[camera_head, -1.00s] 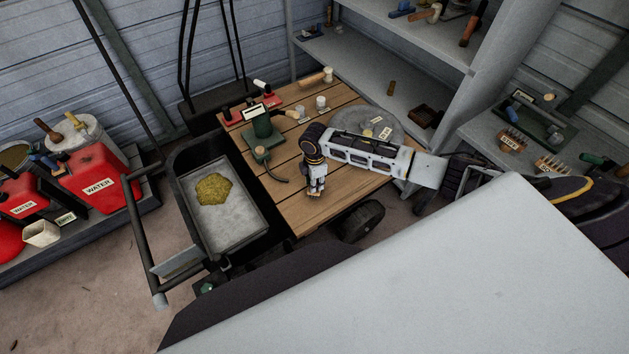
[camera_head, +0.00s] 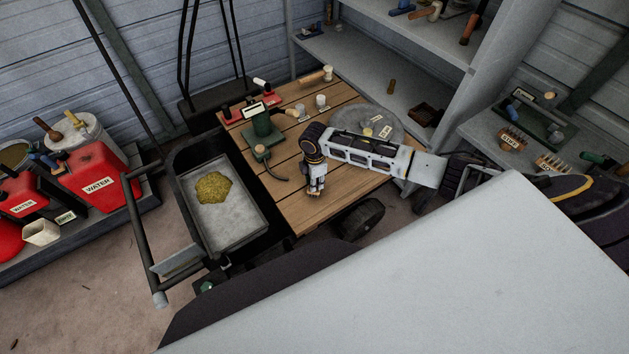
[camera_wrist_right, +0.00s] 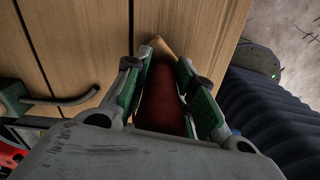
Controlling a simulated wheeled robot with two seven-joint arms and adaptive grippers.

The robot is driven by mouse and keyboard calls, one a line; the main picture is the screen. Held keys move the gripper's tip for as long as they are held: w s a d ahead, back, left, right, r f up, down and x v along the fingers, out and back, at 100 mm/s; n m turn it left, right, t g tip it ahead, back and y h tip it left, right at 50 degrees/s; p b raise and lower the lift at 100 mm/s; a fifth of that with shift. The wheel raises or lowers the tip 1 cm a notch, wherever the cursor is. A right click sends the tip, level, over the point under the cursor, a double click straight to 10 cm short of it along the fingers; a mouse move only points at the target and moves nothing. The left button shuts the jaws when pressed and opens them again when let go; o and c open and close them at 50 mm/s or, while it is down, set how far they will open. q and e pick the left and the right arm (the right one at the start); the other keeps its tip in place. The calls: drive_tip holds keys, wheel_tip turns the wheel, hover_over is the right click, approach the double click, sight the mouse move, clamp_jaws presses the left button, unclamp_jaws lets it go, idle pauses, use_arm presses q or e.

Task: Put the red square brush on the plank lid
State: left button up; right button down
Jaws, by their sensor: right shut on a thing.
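The plank lid (camera_head: 335,208) is a wooden slatted top on the dark cart. My right gripper (camera_head: 316,190) is low over its front part, pointing down. In the right wrist view my right gripper (camera_wrist_right: 165,85) is shut on the red brush (camera_wrist_right: 160,105), its red body between the green-padded fingers and a tan edge at its tip. The planks (camera_wrist_right: 85,40) show just beyond it. Whether the brush touches the planks I cannot tell. In the head view the brush is hidden or too small to make out. My left gripper is not in view.
A green pump-like tool (camera_head: 262,130) with a curved hose stands on the lid left of the gripper. Red items (camera_head: 235,114), white cups (camera_head: 321,101) and a grey disc (camera_head: 365,118) sit farther back. A grey tray (camera_head: 235,225) adjoins the lid's left side. The lid's front planks are bare.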

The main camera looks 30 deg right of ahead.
drive_tip(key=shift+f, duration=0.2)
drive_tip(key=c, duration=1.1)
unclamp_jaws()
drive_tip(key=shift+r, duration=5.95)
drive_tip(key=shift+r, duration=0.1)
drive_tip(key=shift+r+p, duration=2.2)
drive_tip(key=shift+p, duration=0.6)
